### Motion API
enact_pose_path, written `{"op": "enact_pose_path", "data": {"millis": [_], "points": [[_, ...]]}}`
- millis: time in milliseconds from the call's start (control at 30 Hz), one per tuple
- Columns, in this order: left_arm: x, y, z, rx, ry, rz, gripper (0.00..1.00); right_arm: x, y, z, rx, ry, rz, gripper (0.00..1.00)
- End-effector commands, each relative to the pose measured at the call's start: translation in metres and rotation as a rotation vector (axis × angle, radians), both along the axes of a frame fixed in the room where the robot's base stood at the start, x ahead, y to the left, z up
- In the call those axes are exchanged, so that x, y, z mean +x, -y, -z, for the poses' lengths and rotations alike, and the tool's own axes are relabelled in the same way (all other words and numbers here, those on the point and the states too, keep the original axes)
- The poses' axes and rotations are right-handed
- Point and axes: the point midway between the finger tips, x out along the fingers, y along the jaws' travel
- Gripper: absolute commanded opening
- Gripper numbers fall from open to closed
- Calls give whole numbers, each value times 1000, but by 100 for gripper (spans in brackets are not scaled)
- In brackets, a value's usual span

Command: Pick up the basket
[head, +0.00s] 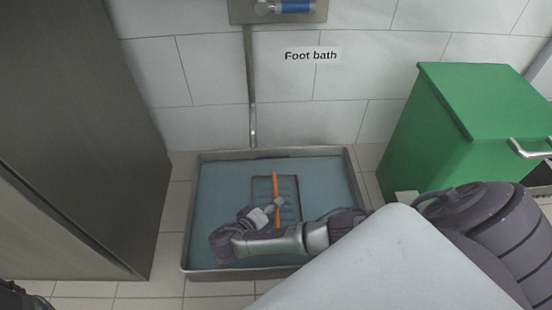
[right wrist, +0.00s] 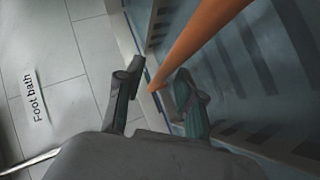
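The basket (head: 262,188) is a dark slotted container with an orange handle (head: 275,180). It sits in the blue-grey water of the foot bath (head: 210,190). My right gripper (head: 270,208) is over the basket, at the orange handle. In the right wrist view my right gripper (right wrist: 157,98) has its two fingers spread apart. The orange handle (right wrist: 205,38) runs down between them, with visible gaps on both sides. The basket's slotted side (right wrist: 265,50) shows behind. My arm hides the near part of the basket. I do not see my left gripper.
A green bin (head: 420,130) with a metal handle stands right of the bath. A tall grey cabinet (head: 80,120) stands on the left. A tiled wall with a "Foot bath" sign (head: 312,55) and a vertical pipe (head: 250,90) is behind. The bath has a raised metal rim.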

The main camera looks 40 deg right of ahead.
Motion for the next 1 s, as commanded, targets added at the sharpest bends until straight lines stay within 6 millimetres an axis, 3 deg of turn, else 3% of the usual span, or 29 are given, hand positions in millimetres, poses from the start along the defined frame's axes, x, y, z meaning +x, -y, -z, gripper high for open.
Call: {"op": "enact_pose_path", "data": {"millis": [300, 667, 900, 1000], "points": [[0, 0, 42, 1, 0, 0, 38, 14, 33, 22, -4, 1, 1, 37], [0, 0, 44, 1, 0, 0, 38, 17, 41, 21, -1, -1, 0, 37], [0, 0, 44, 1, 0, 0, 38, 16, 41, 21, -1, -1, 0, 0], [0, 0, 44, 1, 0, 0, 38, 16, 41, 21, -1, -1, 0, 0]]}}
